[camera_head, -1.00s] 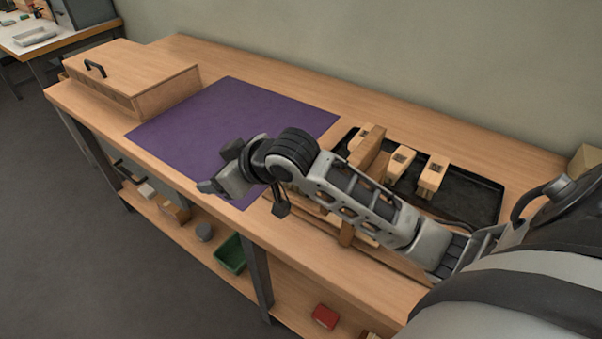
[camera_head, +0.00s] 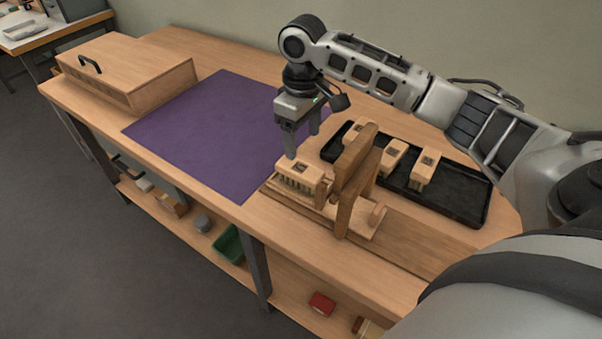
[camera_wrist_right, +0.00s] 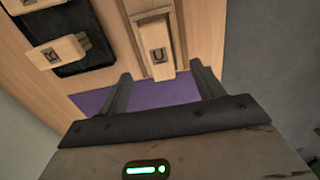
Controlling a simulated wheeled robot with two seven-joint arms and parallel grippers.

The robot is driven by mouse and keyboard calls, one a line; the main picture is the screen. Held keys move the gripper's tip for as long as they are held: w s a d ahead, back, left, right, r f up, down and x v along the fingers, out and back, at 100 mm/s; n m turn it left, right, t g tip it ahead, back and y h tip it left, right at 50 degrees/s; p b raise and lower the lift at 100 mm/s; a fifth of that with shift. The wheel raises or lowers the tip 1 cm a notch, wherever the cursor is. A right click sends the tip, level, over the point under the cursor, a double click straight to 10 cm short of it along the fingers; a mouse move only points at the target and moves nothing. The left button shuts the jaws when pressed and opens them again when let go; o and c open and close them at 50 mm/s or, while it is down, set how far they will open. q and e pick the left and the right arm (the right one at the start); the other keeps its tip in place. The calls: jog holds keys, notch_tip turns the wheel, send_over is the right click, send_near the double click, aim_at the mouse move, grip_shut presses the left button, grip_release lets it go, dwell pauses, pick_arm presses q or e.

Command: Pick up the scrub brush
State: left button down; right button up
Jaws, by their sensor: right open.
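A wooden scrub brush block with bristles on its underside (camera_head: 301,174) sits in a wooden fixture (camera_head: 358,222) at the front of the bench. In the right wrist view, the block (camera_wrist_right: 156,45) shows a dark U-shaped mark on its top. My right gripper (camera_head: 303,143) points down just above the block, its jaws apart and empty. In the right wrist view, the gripper's fingers (camera_wrist_right: 161,72) spread wider than the block, which lies beyond the tips. My left gripper is not in view.
A tall wooden upright (camera_head: 352,176) of the fixture stands right beside the block. Behind is a black tray (camera_head: 455,198) with a few marked wooden blocks (camera_head: 425,168). A purple mat (camera_head: 205,142) lies clear to the left, and a wooden box (camera_head: 128,72) with a handle stands beyond it.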

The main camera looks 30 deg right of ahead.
aim_at(303, 168)
notch_tip(303, 168, down, 6)
jog(key=shift+f, duration=0.2)
jog(key=shift+w+d+f, duration=0.1)
jog(key=shift+w+f, duration=0.05)
jog(key=shift+f, duration=2.5)
jog(key=c, duration=1.1)
